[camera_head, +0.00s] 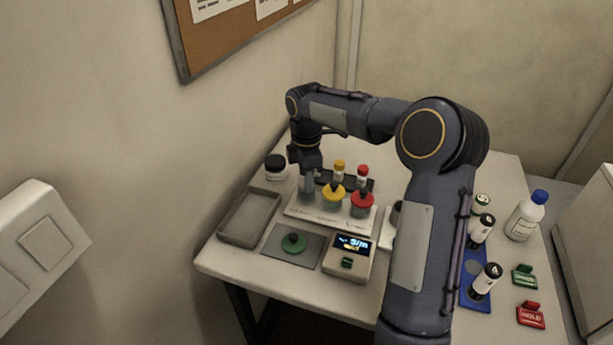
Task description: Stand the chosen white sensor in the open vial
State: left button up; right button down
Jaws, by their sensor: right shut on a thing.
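My right gripper (309,173) points down over the left end of a pale rack (300,211). It is shut on what looks like the white sensor, which the fingers mostly hide. The open vial (306,196) stands at that end of the rack, directly below or around the fingertips. I cannot tell whether the sensor is inside the vial. A green lid (293,243) lies on a grey mat (272,252) in front. Vials with a yellow lid (333,192) and a red lid (362,200) stand further right in the rack. My left gripper is out of view.
An empty grey tray (229,238) lies left of the rack, with a dark-lidded jar (276,167) behind. A meter with a lit display (353,244) stands in front. At right are a blue holder (473,297) with white cylinders, a bottle (524,220) and green and red signs.

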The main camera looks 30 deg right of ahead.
jog(key=shift+f, duration=0.1)
jog(key=c, duration=1.1)
grip_release()
